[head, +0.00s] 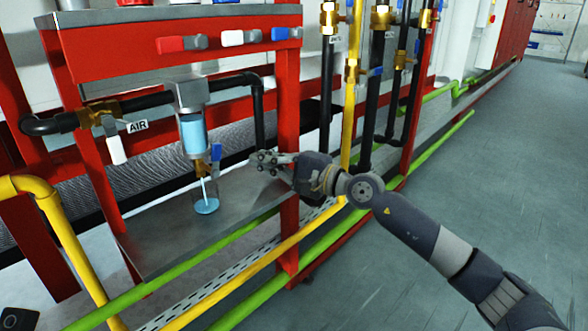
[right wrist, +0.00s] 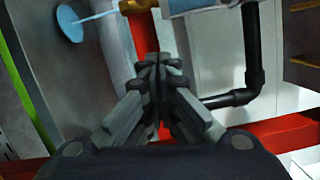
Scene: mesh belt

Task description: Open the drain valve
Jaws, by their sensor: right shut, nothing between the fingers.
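The drain valve (head: 202,169) is a small brass fitting under a clear filter bowl (head: 194,134) of light blue liquid. Its blue lever (head: 216,153) stands upright beside the bowl. The right wrist view shows the closed fingers (right wrist: 158,62), the brass outlet (right wrist: 136,5) and the stream (right wrist: 97,18); the lever cannot be made out there.
A black pipe (head: 260,120) comes down between the bowl and a red post (head: 288,110). A white-handled valve (head: 114,145) marked AIR is at the left. A yellow pipe (head: 352,100) stands to the right. The grey floor (head: 500,170) at right is clear.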

